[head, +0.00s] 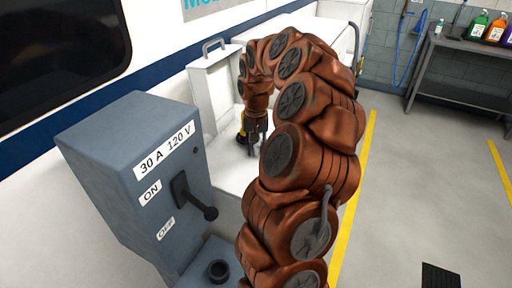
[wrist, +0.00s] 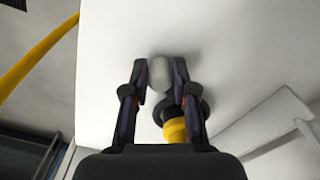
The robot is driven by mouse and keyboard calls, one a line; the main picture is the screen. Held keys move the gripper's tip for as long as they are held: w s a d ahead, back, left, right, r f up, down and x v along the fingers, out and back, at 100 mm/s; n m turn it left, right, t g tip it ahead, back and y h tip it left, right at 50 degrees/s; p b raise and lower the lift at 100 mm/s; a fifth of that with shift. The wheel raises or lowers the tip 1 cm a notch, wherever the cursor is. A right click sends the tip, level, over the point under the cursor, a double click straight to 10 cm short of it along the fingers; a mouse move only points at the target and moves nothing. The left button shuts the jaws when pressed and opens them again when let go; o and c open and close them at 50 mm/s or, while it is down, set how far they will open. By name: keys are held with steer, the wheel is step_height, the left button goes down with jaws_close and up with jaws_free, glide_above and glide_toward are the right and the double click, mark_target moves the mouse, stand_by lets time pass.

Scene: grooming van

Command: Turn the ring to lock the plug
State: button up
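My gripper (head: 256,147) points down over the white surface in the head view. In the wrist view its two fingertips (wrist: 160,80) are close in on both sides of a grey, rounded piece (wrist: 160,73), with no clear gap. A yellow and black plug (wrist: 175,130) shows beside and partly behind the right finger there; in the head view its yellow part (head: 241,137) shows just left of the gripper. I cannot make out a separate locking ring; the fingers hide part of the plug.
A grey power box (head: 130,170) with a black lever (head: 195,200) and ON and OFF labels stands at the front left. A black round socket (head: 218,270) is below it. A white panel with a handle (head: 214,45) rises behind the gripper. Open floor (head: 420,180) lies right.

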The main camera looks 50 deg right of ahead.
jaws_close()
steer(key=shift+d, duration=0.1)
stand_by(0.3)
